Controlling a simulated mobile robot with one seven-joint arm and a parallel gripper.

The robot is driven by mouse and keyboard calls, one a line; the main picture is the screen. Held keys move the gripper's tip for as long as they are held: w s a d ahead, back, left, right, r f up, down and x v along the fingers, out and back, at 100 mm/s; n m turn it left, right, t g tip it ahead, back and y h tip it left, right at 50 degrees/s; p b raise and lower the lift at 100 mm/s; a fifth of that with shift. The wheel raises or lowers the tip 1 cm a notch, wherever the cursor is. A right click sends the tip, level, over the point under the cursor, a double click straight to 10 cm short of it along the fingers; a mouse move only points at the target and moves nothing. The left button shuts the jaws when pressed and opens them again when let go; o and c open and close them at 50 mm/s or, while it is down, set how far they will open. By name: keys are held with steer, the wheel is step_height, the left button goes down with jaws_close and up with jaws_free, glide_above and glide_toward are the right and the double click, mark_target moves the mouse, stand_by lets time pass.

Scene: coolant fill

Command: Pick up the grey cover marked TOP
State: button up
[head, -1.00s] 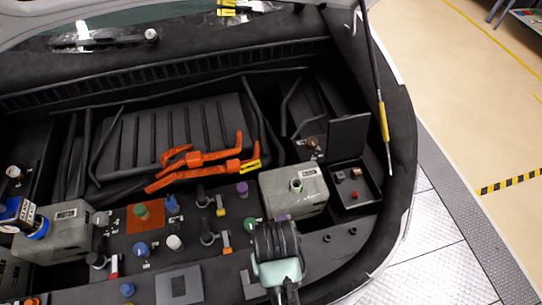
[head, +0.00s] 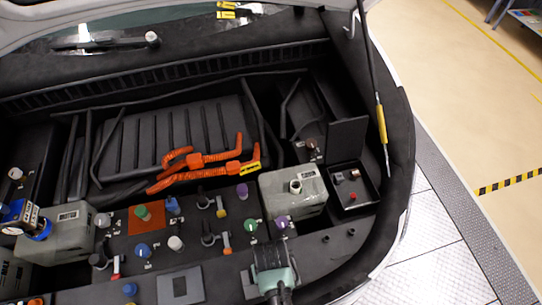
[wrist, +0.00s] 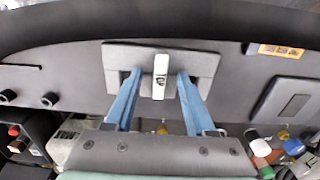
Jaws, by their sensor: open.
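The grey cover (wrist: 205,60) lies flat on the dark panel in the wrist view. A white upright grip piece with dark lettering (wrist: 161,77) stands at its middle. My gripper (wrist: 159,84) is open, with one blue finger on each side of the white piece and a gap on both sides. The fingertips reach down close to the cover; whether they touch it I cannot tell. In the head view my gripper (head: 273,268) is over the front panel, and only a left part of the cover (head: 247,283) shows past it. The fingers are hidden there.
A second grey plate with a dark window (head: 180,286) lies left of my gripper. Several coloured caps and knobs, such as a green one (head: 250,225), stand behind it. A grey tank (head: 290,192) and a small open black box (head: 352,200) are behind right.

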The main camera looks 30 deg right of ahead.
jaws_close()
steer(key=shift+r, duration=0.1)
stand_by(0.3)
